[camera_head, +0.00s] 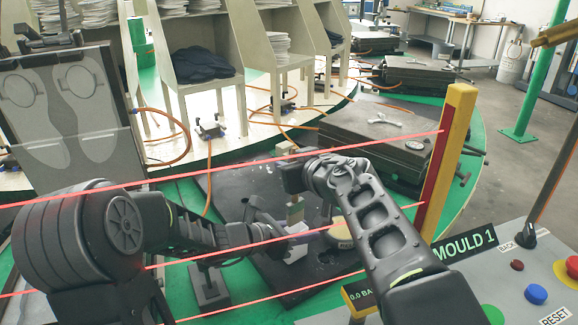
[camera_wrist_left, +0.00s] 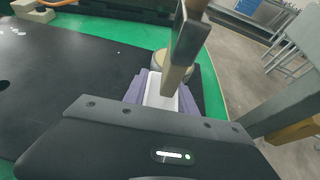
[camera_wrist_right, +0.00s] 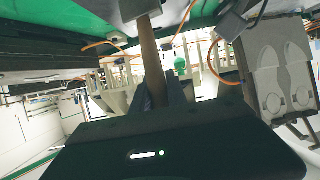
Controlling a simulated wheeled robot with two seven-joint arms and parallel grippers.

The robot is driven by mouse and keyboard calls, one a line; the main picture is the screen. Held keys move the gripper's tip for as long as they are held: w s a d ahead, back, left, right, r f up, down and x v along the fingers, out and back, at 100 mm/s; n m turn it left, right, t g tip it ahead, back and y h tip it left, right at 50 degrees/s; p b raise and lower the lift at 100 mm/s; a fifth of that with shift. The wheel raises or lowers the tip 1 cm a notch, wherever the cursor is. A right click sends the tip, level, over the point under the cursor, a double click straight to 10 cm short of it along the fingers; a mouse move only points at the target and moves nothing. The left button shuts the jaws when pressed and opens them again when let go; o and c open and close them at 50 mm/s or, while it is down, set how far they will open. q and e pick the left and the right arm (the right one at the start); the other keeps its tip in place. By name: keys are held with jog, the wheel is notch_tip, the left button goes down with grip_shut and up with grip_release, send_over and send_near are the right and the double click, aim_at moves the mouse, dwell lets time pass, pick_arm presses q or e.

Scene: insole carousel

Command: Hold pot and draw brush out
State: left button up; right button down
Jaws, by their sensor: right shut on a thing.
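A white pot (camera_wrist_left: 160,92) stands between the purple-grey fingers of my left gripper (camera_wrist_left: 163,97). The fingers stand apart, one on each side of it; whether they touch it is unclear. In the head view my left gripper (camera_head: 295,240) reaches in low from the left. A brush with a brown wooden handle (camera_wrist_right: 152,62) is held in the dark fingers of my right gripper (camera_wrist_right: 167,95), which is shut on it. In the left wrist view the brush (camera_wrist_left: 175,80) rises in front of the white pot. Whether its lower end is inside the pot is hidden.
A black mould plate (camera_head: 240,185) lies on the green carousel rim (camera_head: 467,190). A round cream object (camera_head: 341,236) is just right of the left gripper. Red light beams cross in front, ending at a yellow post (camera_head: 452,130). A control panel (camera_head: 515,270) stands at right.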

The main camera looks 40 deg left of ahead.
pick_arm(q)
jog(key=o, duration=0.6)
jog(key=shift+c, duration=0.2)
jog(key=shift+v, duration=3.75)
jog(key=shift+r, duration=0.1)
